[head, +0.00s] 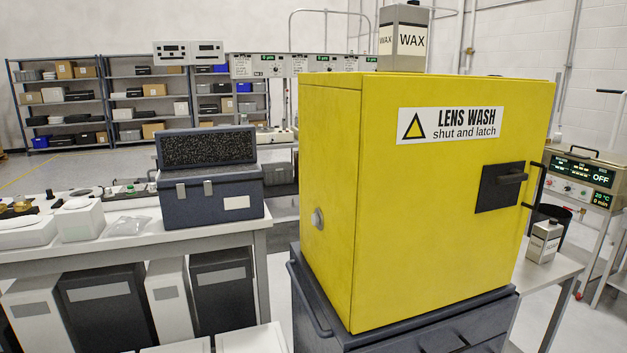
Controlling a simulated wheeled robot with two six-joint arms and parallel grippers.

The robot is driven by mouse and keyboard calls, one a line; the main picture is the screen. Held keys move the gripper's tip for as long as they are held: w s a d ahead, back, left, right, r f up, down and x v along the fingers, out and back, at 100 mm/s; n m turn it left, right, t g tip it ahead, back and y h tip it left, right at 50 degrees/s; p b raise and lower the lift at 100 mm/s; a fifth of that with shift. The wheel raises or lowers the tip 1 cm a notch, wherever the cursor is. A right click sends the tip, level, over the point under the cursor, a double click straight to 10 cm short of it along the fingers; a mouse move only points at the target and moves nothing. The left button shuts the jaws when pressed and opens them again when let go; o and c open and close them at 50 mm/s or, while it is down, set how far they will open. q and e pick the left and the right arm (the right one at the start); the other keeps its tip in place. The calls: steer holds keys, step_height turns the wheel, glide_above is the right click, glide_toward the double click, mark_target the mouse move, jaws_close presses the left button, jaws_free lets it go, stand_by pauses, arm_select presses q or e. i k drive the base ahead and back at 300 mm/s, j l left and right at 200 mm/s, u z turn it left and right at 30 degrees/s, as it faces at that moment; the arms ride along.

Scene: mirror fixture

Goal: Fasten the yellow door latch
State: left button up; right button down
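A yellow cabinet (330,190) with a "LENS WASH shut and latch" label (452,122) stands on a dark grey base unit. Its yellow door (430,220) faces me and looks closed or nearly closed; I cannot tell whether it sits flush. A black latch plate (495,192) with a handle (512,178) sticking out is on the door's right side. The handle lies roughly level. A black bar handle (538,186) shows at the door's right edge. I cannot tell whether the latch is engaged. Neither gripper is in view.
A grey WAX container (403,40) stands on top of the cabinet. The dark base unit (415,335) has a rail at its left. A bench (130,245) with a blue open case (210,195) is at left. A small bottle (543,242) stands on a table at right.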

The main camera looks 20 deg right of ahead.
mark_target(515, 175)
steer(key=z, duration=1.7)
